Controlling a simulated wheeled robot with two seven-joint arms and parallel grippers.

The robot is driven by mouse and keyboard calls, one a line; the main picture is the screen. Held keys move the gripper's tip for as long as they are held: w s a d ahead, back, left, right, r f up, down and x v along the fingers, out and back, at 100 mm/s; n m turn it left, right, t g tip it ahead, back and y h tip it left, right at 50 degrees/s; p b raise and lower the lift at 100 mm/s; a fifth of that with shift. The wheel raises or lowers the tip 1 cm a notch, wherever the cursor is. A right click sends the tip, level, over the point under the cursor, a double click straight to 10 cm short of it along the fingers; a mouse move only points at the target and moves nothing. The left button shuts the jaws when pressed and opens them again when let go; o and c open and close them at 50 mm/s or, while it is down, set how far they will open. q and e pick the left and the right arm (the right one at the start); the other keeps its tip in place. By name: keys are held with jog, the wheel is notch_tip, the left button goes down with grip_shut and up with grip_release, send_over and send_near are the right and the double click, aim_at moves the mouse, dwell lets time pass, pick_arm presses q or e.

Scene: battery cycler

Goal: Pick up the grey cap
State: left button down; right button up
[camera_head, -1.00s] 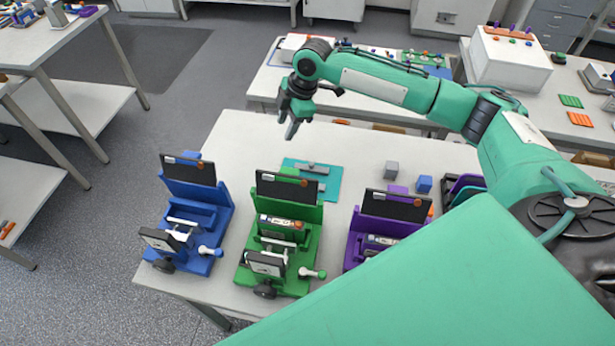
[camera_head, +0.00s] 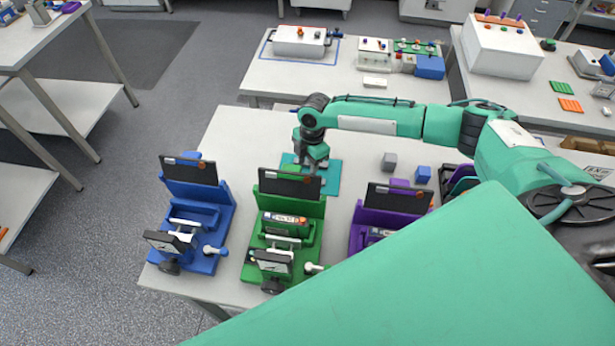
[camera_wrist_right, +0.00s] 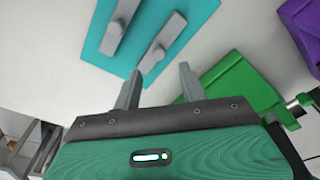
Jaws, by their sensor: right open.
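A teal mat (camera_head: 332,180) lies on the table behind the green holder, with grey bar-shaped pieces (camera_wrist_right: 160,42) on it, one with a rounded knob. My right gripper (camera_head: 318,167) is open, pointing down over the mat. In the right wrist view its fingers (camera_wrist_right: 157,70) are apart with nothing between them, near the mat's lower corner. It partly hides the mat in the head view. My left gripper is not in view.
Blue (camera_head: 205,215), green (camera_head: 285,225) and purple (camera_head: 370,225) holders with dark panels stand along the table's front. The table's back left (camera_head: 240,140) is clear.

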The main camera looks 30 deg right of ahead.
notch_tip(320, 180, down, 4)
jog(key=p, duration=0.2)
jog(key=shift+d+p, duration=0.1)
jog(key=shift+p, duration=0.2)
jog(key=shift+f, duration=0.45)
grip_shut()
